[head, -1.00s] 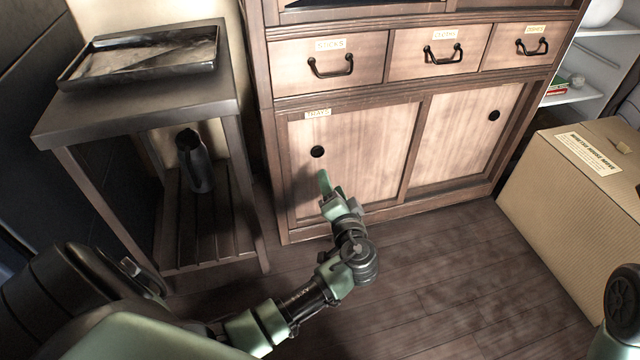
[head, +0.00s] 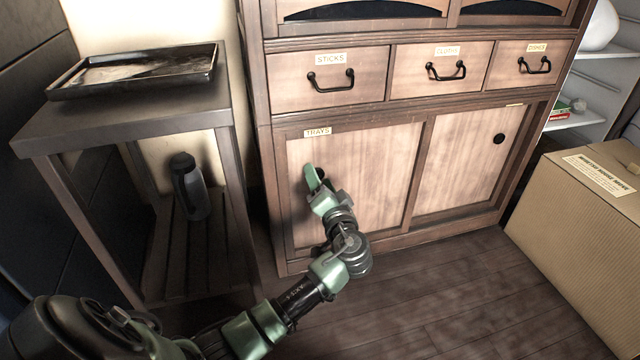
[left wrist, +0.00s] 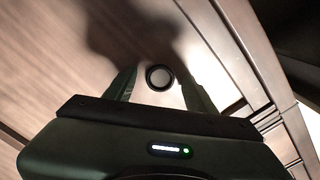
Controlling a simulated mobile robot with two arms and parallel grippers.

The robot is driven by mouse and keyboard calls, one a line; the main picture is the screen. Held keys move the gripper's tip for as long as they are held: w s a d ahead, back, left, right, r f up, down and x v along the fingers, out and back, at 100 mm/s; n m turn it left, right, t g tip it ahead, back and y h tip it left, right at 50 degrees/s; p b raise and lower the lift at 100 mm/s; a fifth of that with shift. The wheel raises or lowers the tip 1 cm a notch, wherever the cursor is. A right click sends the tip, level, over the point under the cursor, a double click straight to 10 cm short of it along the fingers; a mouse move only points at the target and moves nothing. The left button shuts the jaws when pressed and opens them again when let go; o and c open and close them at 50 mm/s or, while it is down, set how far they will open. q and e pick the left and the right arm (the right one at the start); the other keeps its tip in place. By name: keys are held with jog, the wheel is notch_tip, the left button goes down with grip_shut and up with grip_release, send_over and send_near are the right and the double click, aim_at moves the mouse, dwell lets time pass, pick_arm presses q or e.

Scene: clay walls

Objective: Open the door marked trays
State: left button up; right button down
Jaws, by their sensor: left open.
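The door marked trays (head: 385,165) is the left sliding panel in the lower part of the wooden cabinet, and it is closed. Its label (head: 318,132) sits at the top left on the frame. My left gripper (head: 314,178) is at the door's left side, over the spot of its round finger hole, which it hides in the head view. In the left wrist view the round finger hole (left wrist: 159,77) shows between the two open fingers, with a light centre and dark rim. Whether the fingers touch the door I cannot tell. My right gripper is not in view.
The right sliding panel (head: 463,160) has its own dark round hole. Drawers with black handles (head: 331,81) are above. A side table (head: 130,108) with a tray and a dark bottle stands left. A cardboard box (head: 585,230) stands right on the floor.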

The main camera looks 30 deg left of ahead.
pick_arm(q)
jog(key=shift+c, duration=0.2)
grip_shut()
jog(key=shift+d, duration=0.1)
dwell(1.1)
